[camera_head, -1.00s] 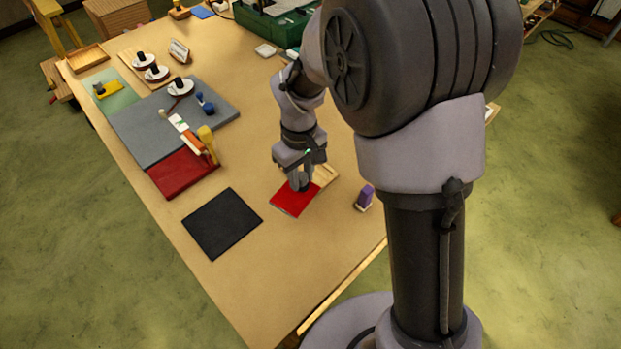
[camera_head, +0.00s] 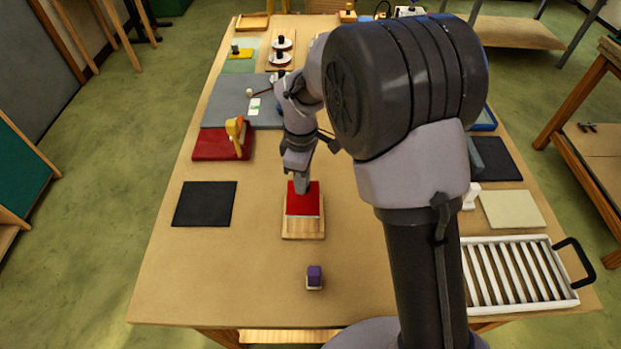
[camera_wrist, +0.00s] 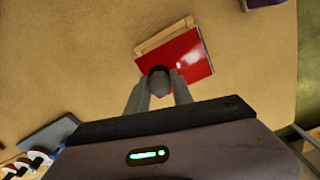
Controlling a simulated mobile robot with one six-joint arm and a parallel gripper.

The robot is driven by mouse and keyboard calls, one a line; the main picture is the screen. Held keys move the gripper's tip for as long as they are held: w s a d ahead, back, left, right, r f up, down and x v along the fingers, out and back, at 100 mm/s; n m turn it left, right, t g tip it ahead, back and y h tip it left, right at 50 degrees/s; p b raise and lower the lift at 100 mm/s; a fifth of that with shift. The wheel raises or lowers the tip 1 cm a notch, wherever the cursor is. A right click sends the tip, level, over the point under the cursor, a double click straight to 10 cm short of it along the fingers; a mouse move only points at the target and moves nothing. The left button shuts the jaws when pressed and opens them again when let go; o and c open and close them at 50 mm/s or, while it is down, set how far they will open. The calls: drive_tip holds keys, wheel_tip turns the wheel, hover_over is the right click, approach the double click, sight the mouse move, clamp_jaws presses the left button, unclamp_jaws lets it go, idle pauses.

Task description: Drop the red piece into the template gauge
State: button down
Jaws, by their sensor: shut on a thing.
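The red piece (camera_head: 303,204) is a flat red plate with a dark round knob. My gripper (camera_head: 301,188) is shut on that knob; in the wrist view the knob (camera_wrist: 159,80) sits between the two fingers. The red plate (camera_wrist: 185,58) lies beneath it. The template gauge (camera_head: 303,230) is a pale wooden piece under and in front of the red plate. In the wrist view a strip of its wood (camera_wrist: 165,35) shows along one side of the plate. The plate hides the rest of the gauge. I cannot tell whether the plate touches it.
A purple-topped block (camera_head: 314,277) stands in front of the gauge. A black mat (camera_head: 204,204) lies to the left, and a dark red board (camera_head: 212,144) with a yellow-handled tool behind it. A white slatted rack (camera_head: 513,274) is at right. Bare table surrounds the gauge.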

sight(303, 197)
drive_tip(key=shift+a, duration=0.2)
drive_tip(key=shift+d, duration=0.1)
wheel_tip(303, 197, down, 6)
drive_tip(key=b, duration=0.3)
drive_tip(key=shift+r, duration=0.15)
drive_tip(key=shift+b, duration=0.3)
drive_tip(key=shift+p, duration=0.5)
idle(1.0)
drive_tip(key=shift+f+b, duration=0.65)
drive_tip(key=shift+f, duration=0.35)
drive_tip(key=c, duration=1)
unclamp_jaws()
drive_tip(key=shift+c, duration=0.2)
